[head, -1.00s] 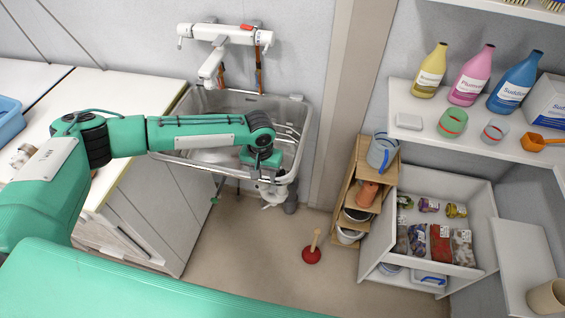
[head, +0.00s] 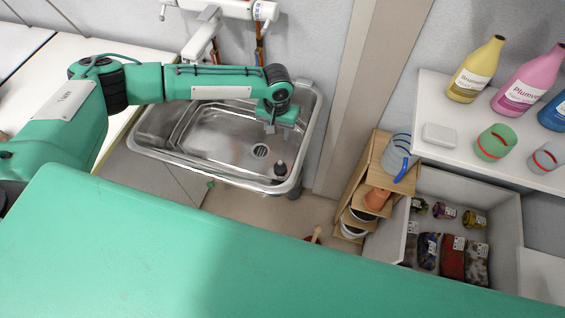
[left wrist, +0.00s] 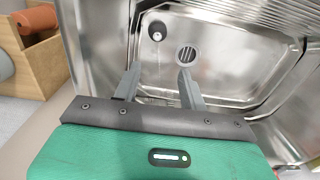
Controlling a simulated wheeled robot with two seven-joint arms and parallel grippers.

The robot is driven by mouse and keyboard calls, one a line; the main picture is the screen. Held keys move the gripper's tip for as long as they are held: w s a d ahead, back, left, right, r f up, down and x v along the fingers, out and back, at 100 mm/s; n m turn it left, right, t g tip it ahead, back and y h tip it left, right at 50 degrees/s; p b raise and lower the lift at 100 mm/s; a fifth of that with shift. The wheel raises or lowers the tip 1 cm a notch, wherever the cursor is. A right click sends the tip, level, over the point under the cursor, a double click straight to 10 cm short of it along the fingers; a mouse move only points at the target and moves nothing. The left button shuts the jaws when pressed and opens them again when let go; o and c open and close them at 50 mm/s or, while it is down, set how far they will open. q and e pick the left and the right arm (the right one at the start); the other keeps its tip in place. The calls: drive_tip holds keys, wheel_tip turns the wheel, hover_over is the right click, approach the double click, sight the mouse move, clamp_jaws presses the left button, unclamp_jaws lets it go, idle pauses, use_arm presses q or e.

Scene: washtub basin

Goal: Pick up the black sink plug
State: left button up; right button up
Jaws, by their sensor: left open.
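The black sink plug (head: 280,169) sits in the steel basin (head: 215,135), near its front right corner. It also shows in the left wrist view (left wrist: 157,33), beyond the fingertips, with a thin chain or line running down from it. The round drain (head: 260,150) lies beside the plug and shows in the left wrist view (left wrist: 187,54). My left gripper (head: 272,126) is above the right part of the basin, apart from the plug. In the left wrist view the gripper (left wrist: 158,76) has its fingers spread with nothing between them. My right gripper is not in view.
A white tap (head: 203,40) stands at the back of the basin. A wooden stepped rack (head: 375,178) with pots and an open drawer (head: 450,190) stand to the right. A shelf (head: 455,130) holds bottles and cups. A plunger (head: 315,235) is on the floor.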

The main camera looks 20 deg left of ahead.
use_arm(q)
wheel_tip(320, 180, down, 5)
drive_tip(key=b, duration=0.5)
hover_over(280, 161)
wheel_tip(280, 161, down, 9)
drive_tip(key=shift+s+a, duration=0.1)
drive_tip(key=shift+a, duration=0.05)
drive_tip(key=shift+d+f+p, duration=0.2)
drive_tip(key=shift+f+p, duration=0.15)
drive_tip(key=shift+f, duration=2.55)
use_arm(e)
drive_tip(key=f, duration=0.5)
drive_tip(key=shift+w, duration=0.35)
use_arm(q)
drive_tip(key=shift+c, duration=0.2)
clamp_jaws()
